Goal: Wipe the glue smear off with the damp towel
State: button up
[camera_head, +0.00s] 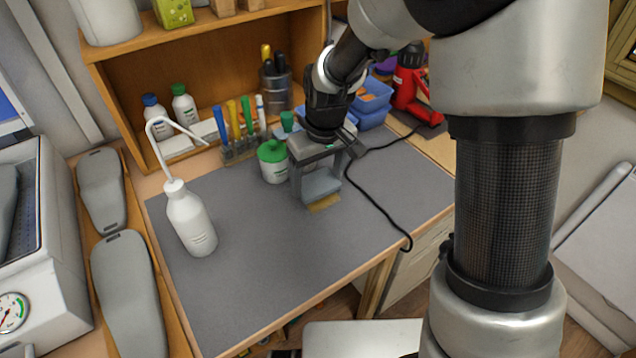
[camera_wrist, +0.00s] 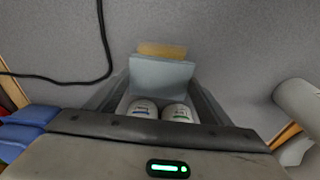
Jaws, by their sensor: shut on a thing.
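My gripper (camera_head: 318,172) points down over the grey work mat (camera_head: 250,265). Its fingers are shut on a folded pale blue towel, the damp towel (camera_head: 320,184), which hangs between them. In the wrist view my gripper (camera_wrist: 160,95) holds the towel (camera_wrist: 160,74) at the fingertips. The glue smear (camera_head: 324,203) is a tan patch on the mat, right by the towel's lower edge. The smear (camera_wrist: 162,50) shows as a tan strip just beyond the towel in the wrist view; part of it may be hidden under the towel. I cannot tell whether the towel touches the mat.
A white squeeze bottle (camera_head: 190,220) stands on the mat at left. A green-lidded jar (camera_head: 273,162) stands close left of my gripper. A black cable (camera_head: 375,205) crosses the mat at right. Blue bins (camera_head: 372,100) and a red tool (camera_head: 408,90) are behind. The front mat is clear.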

aim_at(317, 185)
jog(key=shift+s+d+r, duration=0.1)
jog(key=shift+s+r, duration=0.1)
jog(key=shift+r, duration=0.45)
jog(key=shift+w+r+p, duration=0.1)
jog(key=shift+r+p, duration=1.8)
jog(key=shift+r, duration=0.35)
